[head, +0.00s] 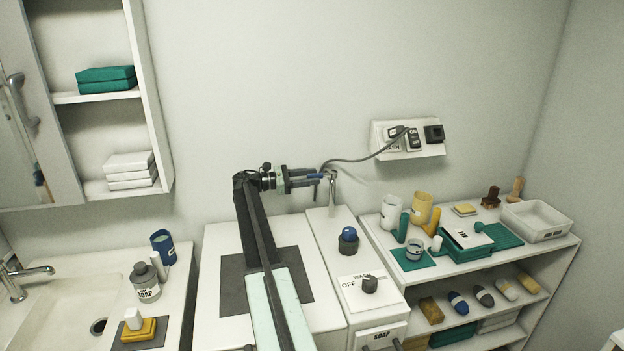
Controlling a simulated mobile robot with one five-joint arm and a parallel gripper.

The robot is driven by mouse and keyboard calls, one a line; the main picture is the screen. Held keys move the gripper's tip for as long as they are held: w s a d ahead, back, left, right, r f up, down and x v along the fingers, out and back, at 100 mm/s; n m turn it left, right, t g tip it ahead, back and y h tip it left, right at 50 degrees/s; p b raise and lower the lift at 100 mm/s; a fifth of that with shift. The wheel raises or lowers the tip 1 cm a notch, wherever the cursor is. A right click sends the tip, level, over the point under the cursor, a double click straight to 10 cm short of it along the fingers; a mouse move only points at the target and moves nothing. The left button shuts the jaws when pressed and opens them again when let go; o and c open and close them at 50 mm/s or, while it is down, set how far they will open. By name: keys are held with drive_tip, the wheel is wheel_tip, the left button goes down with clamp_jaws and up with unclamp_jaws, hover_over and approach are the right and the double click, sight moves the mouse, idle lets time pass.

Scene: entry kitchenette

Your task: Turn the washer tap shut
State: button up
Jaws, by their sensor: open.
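The washer tap (332,188) is a slim metal pipe by the back wall, behind the narrow white unit. Its blue lever (316,176) points left toward my gripper. My gripper (309,179) is open, reaching in from the left at lever height. Its fingertips are at the lever's left end; I cannot tell if the lever lies between them. The lever's left end is partly hidden by the fingers.
A grey cable (355,160) runs from the wall socket panel (408,139) down to near the tap. A blue-topped dark knob (348,240) and a WASH/OFF dial (370,284) stand in front. A crowded shelf (480,262) is right, a sink (62,312) left.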

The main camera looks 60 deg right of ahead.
drive_tip(key=v, duration=0.6)
drive_tip(key=shift+w, duration=0.1)
